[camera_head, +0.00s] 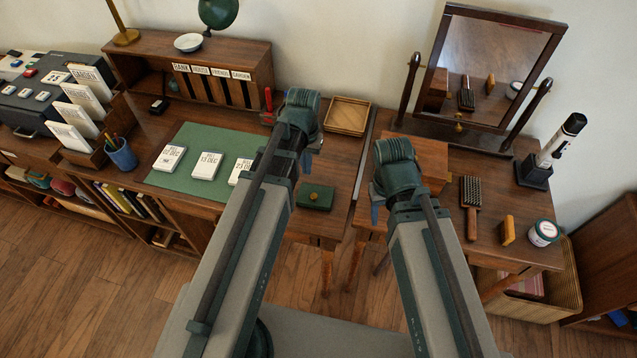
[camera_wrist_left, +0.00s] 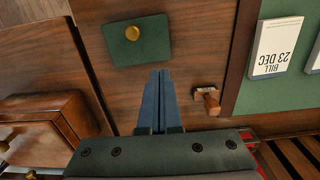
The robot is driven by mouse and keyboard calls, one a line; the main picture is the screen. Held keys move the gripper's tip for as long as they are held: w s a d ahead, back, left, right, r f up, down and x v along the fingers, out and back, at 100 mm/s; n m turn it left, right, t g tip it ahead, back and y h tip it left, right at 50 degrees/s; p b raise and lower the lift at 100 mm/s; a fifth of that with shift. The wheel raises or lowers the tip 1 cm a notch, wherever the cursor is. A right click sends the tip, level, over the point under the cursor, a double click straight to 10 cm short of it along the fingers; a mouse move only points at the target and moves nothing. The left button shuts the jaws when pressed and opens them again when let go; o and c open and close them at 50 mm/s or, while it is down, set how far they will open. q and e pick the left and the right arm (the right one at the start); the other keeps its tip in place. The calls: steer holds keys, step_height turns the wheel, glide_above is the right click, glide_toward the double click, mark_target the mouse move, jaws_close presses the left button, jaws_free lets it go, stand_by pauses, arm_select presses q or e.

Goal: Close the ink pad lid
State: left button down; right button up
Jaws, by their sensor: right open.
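The ink pad looks like a small flat dark green box with a brass knob on top (camera_head: 315,196), near the front edge of the desk. In the left wrist view, its green top (camera_wrist_left: 152,52) lies flat just beyond my fingertips. I cannot tell whether the lid is fully down. My left gripper (camera_wrist_left: 159,72) has its two blue fingers together, with nothing between them, and points toward the box's near side without visibly touching it. My right gripper (camera_head: 376,212) is open and empty in front of the dressing table, right of the box.
A wooden stamp (camera_wrist_left: 207,99) lies right of my left fingers. A green mat (camera_head: 180,177) with date cards covers the desk's left part. A wooden tray (camera_head: 347,116) stands behind. The dressing table holds a mirror (camera_head: 490,60), brush (camera_head: 470,200) and tin (camera_head: 543,233).

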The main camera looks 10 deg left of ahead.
arm_select(q)
step_height(320, 180, up, 4)
steer(key=p, duration=0.3)
steer(key=shift+r+p, duration=0.15)
steer(key=shift+p, duration=0.2)
stand_by(1.5)
steer(key=s+d+m+y, duration=0.1)
steer(key=s+d+m, duration=0.2)
steer(key=s+d, duration=0.7)
steer(key=shift+s+d, duration=0.2)
steer(key=shift+s, duration=0.25)
